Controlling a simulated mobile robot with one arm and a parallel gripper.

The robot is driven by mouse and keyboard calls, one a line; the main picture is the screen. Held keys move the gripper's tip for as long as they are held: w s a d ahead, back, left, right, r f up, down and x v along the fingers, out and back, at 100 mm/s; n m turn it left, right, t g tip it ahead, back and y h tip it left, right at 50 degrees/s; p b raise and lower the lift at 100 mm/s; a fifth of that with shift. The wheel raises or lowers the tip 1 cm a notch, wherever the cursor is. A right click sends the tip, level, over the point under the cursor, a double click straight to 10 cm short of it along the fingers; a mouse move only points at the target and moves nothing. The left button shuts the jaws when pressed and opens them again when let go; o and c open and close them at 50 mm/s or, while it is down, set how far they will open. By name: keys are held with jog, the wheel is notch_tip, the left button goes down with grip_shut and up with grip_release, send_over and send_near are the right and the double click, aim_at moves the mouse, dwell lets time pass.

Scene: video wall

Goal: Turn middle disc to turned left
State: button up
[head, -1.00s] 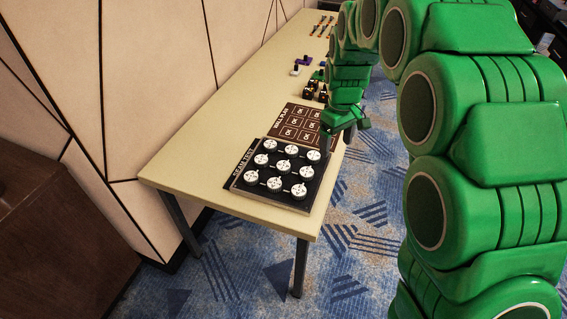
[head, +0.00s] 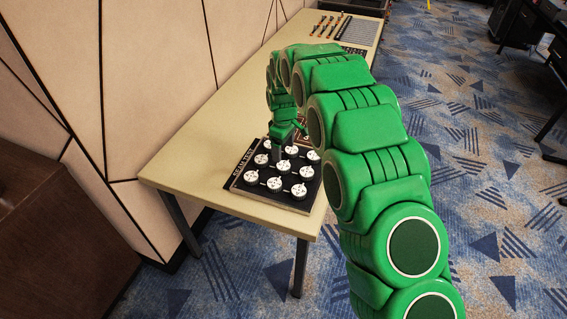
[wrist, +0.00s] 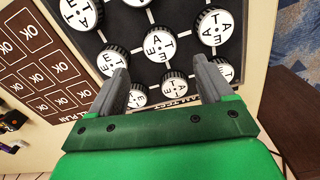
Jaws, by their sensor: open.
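The middle disc (head: 283,167) is a white-faced round knob with a black ridged rim, at the centre of a dark board (head: 235,185) of discs. In the wrist view the middle disc (wrist: 158,45) has letters and a cross mark on its face, just beyond the space between my fingertips. My gripper (wrist: 160,66) is open and empty, with one grey finger either side of that space. In the head view my gripper (head: 278,152) is over the back part of the board and hides some back discs. I cannot tell its exact height.
Several like discs surround the middle one closely, such as a disc (wrist: 215,27) on the right. A brown panel with OK squares (wrist: 30,45) lies beside the board. The pale table (head: 185,165) has bare room at its left end.

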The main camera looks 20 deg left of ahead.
aim_at(284, 165)
jog(key=shift+f, duration=3.85)
jog(key=c, duration=1)
jog(key=shift+c, duration=0.2)
